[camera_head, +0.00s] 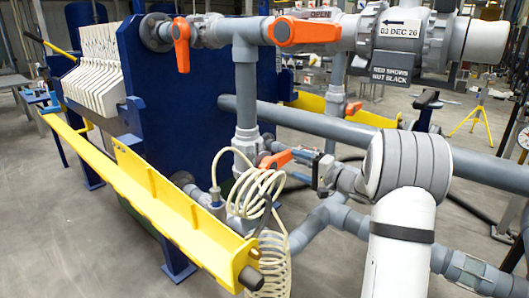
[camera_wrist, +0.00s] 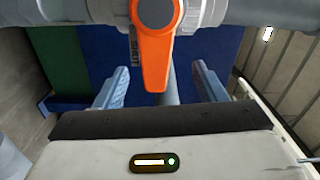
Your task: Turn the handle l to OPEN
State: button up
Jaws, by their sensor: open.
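In the head view, an orange lever handle (camera_head: 181,45) hangs down on the grey pipework at the upper left. A second orange handle (camera_head: 307,31) lies level to its right, under a tag reading OPEN (camera_head: 320,14). A third orange handle (camera_head: 277,157) sits lower, at the middle. In the wrist view, an orange handle (camera_wrist: 154,55) on a grey valve points toward my gripper (camera_wrist: 157,84). My gripper is open; one finger shows on each side of the handle's lower end. Contact cannot be told. I cannot tell which head-view handle this is.
Grey pipes (camera_head: 375,132) and a coiled cream hose (camera_head: 255,190) crowd the middle. A yellow rail (camera_head: 150,195) runs along the lower left, and a blue plate (camera_head: 195,85) stands behind. Open floor lies at the lower left.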

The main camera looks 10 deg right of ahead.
aim_at(283, 161)
jog(key=shift+m, duration=0.6)
jog(key=x, duration=0.4)
jog(key=f+b+x, duration=0.1)
jog(key=x, duration=0.1)
jog(key=shift+w, duration=0.15)
jog(key=shift+w+a+r, duration=0.2)
jog(key=shift+w+a, duration=0.2)
jog(key=shift+w, duration=0.1)
jog(key=shift+c, duration=0.4)
jog(key=c, duration=1.1)
jog(key=shift+f+b, duration=0.1)
jog(key=shift+b, duration=0.4)
